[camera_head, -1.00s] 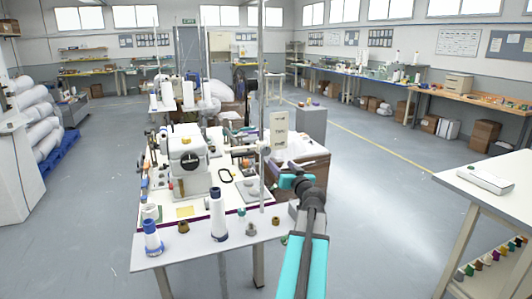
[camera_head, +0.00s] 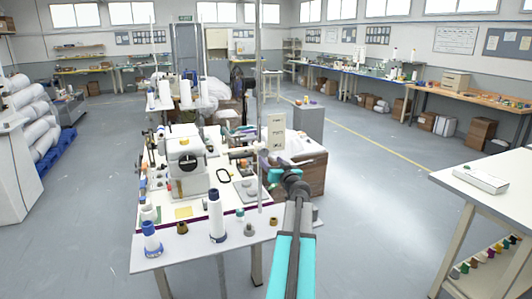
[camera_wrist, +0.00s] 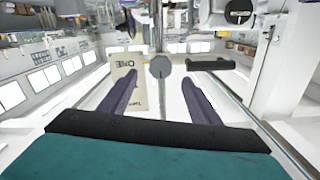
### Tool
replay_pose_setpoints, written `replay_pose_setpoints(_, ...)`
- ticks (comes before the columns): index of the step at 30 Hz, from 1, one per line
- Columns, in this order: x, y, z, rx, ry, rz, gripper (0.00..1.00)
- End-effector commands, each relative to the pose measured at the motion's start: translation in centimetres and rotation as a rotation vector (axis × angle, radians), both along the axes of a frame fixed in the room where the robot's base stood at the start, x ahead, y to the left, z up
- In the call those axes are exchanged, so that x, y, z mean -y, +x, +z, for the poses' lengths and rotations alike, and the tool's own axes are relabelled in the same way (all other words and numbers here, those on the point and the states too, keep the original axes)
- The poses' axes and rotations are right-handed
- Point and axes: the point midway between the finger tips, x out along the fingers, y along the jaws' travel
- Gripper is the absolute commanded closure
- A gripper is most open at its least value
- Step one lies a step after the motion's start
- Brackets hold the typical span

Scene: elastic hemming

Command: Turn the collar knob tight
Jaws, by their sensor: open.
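The collar knob (camera_wrist: 160,66) is a grey, faceted round knob beside a thin metal pole in the wrist view. It appears between my gripper's two dark fingers, beyond their tips; I see no contact. My gripper (camera_wrist: 160,88) is open and empty. In the head view my gripper (camera_head: 267,166) reaches toward the tall pole (camera_head: 260,90) at the right side of the sewing table. The knob is too small to make out there.
A pale printed card (camera_wrist: 124,76) stands just left of the knob, and a black bar (camera_wrist: 211,64) lies to its right. The white sewing machine (camera_head: 187,160) and thread cones (camera_head: 217,215) occupy the table (camera_head: 180,258). Open floor lies to the right.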

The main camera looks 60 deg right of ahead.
Motion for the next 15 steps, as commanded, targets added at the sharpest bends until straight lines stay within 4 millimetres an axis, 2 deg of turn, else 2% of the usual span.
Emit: replay_pose_setpoints(15, 3.2, 4.3, 0.2, -0.001, 0.000, 0.001, 0.43)
